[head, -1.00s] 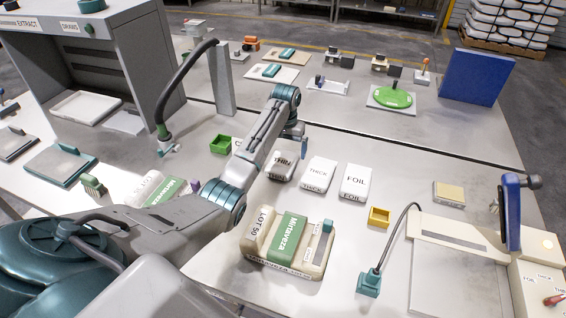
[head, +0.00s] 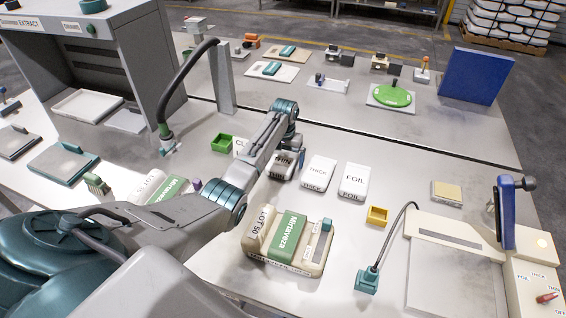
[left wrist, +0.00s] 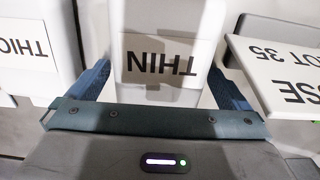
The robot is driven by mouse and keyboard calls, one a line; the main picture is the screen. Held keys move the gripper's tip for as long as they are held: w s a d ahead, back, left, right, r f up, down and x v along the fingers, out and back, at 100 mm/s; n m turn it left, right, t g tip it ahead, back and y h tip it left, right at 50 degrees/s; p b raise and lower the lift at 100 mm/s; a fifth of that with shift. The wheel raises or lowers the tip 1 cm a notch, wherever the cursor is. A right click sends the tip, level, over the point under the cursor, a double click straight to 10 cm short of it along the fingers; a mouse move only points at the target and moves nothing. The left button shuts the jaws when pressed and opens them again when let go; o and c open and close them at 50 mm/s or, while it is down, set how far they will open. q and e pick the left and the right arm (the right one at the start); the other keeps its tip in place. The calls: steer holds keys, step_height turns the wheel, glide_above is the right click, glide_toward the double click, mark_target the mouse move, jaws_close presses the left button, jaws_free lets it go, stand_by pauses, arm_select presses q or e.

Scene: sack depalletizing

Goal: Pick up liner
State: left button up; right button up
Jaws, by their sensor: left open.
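The white liner pack marked THIN (head: 281,168) lies on the table among similar packs, partly covered by my left arm in the head view. It also shows in the left wrist view (left wrist: 158,72), label upside down. My left gripper (left wrist: 160,85) is open, with one blue finger on each side of the THIN pack. I cannot tell whether the fingers touch it. The packs marked THICK (head: 318,173) and FOIL (head: 354,181) lie in a row to its right. My right gripper is not in view.
A sack marked Miraveza (head: 290,243) lies in front. A white piece marked LOT 35 (left wrist: 285,72) is close beside the gripper in the wrist view. A green bin (head: 221,143) and yellow bin (head: 377,215) stand near. A sealer-like device (head: 455,235) stands at right.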

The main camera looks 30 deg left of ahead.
arm_select(q)
steer(key=c, duration=1)
